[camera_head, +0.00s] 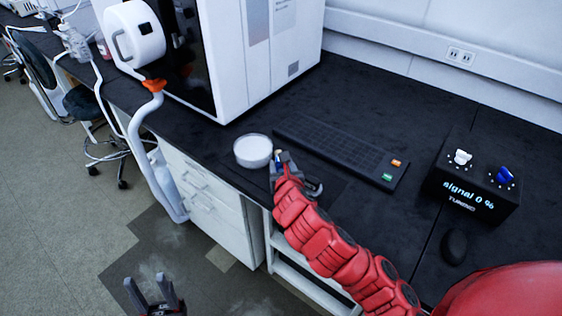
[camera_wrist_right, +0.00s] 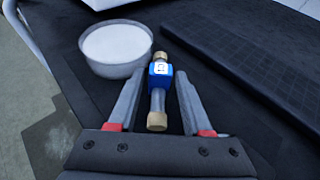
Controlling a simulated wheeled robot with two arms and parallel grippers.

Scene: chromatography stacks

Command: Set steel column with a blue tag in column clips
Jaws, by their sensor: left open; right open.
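The steel column (camera_wrist_right: 157,103) with brass-coloured ends and a blue tag (camera_wrist_right: 160,72) lies on the black bench beside a white dish. In the head view a little of the column (camera_head: 278,157) shows at the right gripper. My right gripper (camera_wrist_right: 160,76) is open, its two fingers on either side of the column, with gaps visible between fingers and column. My left gripper (camera_head: 156,288) is open and empty, low at the bottom left over the floor. I cannot make out the column clips in either view.
The white dish (camera_head: 253,150) stands just left of the column. A black keyboard-like panel (camera_head: 335,146) lies to its right. A box reading "signal 0 %" (camera_head: 474,184) and a black mouse (camera_head: 454,246) are farther right. A large white instrument (camera_head: 262,50) stands behind.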

